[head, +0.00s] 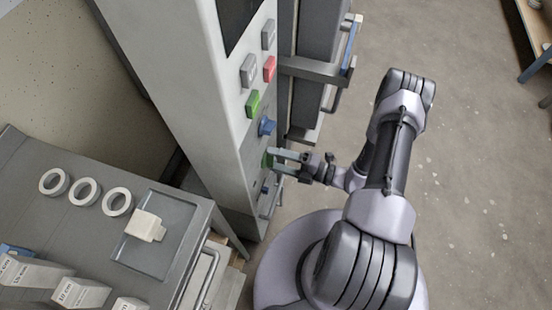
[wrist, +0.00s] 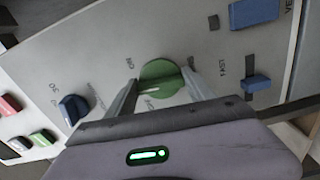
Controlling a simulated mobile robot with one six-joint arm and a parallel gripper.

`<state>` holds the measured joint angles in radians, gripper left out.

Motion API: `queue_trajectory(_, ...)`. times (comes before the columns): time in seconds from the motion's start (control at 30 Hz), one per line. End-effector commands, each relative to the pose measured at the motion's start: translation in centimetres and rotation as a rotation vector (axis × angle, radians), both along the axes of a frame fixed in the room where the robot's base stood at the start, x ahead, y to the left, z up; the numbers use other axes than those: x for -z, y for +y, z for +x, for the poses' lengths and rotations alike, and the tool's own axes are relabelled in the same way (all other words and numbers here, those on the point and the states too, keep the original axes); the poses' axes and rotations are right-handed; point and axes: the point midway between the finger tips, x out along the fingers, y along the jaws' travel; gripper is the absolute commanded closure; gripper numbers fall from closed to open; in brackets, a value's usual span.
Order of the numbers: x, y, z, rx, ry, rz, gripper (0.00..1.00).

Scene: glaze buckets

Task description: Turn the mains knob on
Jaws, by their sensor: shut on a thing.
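A round green knob (wrist: 162,74) is on the pale control panel, between my gripper's two fingers in the wrist view. It carries a white pointer line on its lower left side. A label that seems to read ON is at its upper left, and another label below it is too small to read. My gripper (head: 276,161) is shut on this knob. In the head view the green knob (head: 267,160) shows low on the panel, partly behind the fingers.
A blue knob (head: 266,127), a green button (head: 252,103), a red button (head: 269,69) and grey buttons sit higher on the panel (head: 232,120). A blue switch (wrist: 257,83) is beside the green knob. A grey table (head: 90,235) with white rings stands left.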

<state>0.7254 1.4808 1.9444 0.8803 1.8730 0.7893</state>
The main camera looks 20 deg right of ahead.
Motion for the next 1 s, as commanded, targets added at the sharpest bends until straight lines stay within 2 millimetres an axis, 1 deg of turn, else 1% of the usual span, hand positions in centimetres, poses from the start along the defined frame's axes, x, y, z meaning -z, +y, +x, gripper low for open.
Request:
queue_trajectory(0.5,0.26,0.03,-0.06,0.001,0.367,0.267,0.79)
queue_trajectory(0.7,0.3,0.05,-0.09,0.001,0.469,0.34,0.79)
queue_trajectory(1.0,0.33,0.06,-0.12,0.001,0.55,0.4,0.79)
